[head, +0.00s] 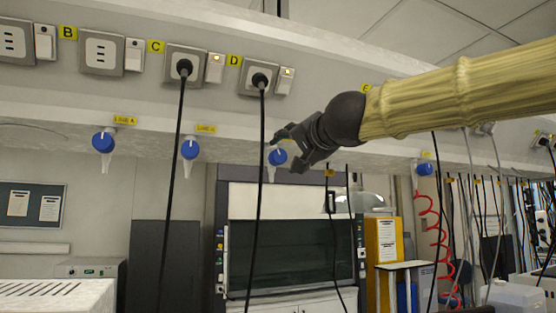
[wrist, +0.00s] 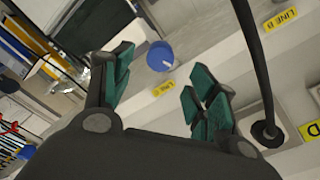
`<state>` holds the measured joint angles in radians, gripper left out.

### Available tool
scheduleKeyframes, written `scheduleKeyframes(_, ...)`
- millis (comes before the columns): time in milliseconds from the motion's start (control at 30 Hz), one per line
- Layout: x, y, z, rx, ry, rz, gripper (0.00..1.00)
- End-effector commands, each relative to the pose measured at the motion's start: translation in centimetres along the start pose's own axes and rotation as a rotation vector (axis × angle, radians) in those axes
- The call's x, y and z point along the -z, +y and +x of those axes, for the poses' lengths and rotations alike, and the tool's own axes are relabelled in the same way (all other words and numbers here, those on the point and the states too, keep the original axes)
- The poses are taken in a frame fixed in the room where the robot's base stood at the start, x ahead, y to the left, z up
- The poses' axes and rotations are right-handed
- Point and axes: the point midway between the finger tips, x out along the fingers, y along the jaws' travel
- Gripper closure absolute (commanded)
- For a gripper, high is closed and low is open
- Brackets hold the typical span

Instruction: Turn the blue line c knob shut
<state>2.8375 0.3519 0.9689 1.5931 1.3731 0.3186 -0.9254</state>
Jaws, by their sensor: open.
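The line C knob (head: 278,156) appears to be the third blue round knob from the left, on a clear nozzle under the pale service beam. Its own label is not readable. My gripper (head: 287,148) is at this knob's right, with its fingers pointing left and overlapping it slightly in the head view. In the wrist view the blue knob (wrist: 160,56) shows beyond and between the spread green-padded fingers (wrist: 158,78). The gripper is open and holds nothing. Contact with the knob cannot be told.
Similar blue knobs hang left, the line A knob (head: 103,142) and line B knob (head: 190,149); another (head: 425,169) hangs right. A black cable (head: 262,200) hangs just left of the third knob and crosses the wrist view's right side. A fume hood (head: 290,255) stands behind.

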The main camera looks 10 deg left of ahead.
Motion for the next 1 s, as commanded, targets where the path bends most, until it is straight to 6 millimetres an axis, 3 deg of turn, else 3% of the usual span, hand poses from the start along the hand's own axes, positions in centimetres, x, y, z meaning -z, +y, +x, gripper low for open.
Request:
scheduleKeyframes(300, 0.0, -0.1, 5.3, -0.001, -0.001, 0.000, 0.42)
scheduleKeyframes(500, 0.0, -0.1, 7.4, 0.000, -0.001, 0.001, 0.42)
scheduleKeyframes(967, 0.0, 0.0, 8.3, 0.001, 0.000, 0.000, 0.42)
scheduleKeyframes(1000, 0.0, 0.0, 8.3, 0.001, 0.000, 0.001, 0.49)
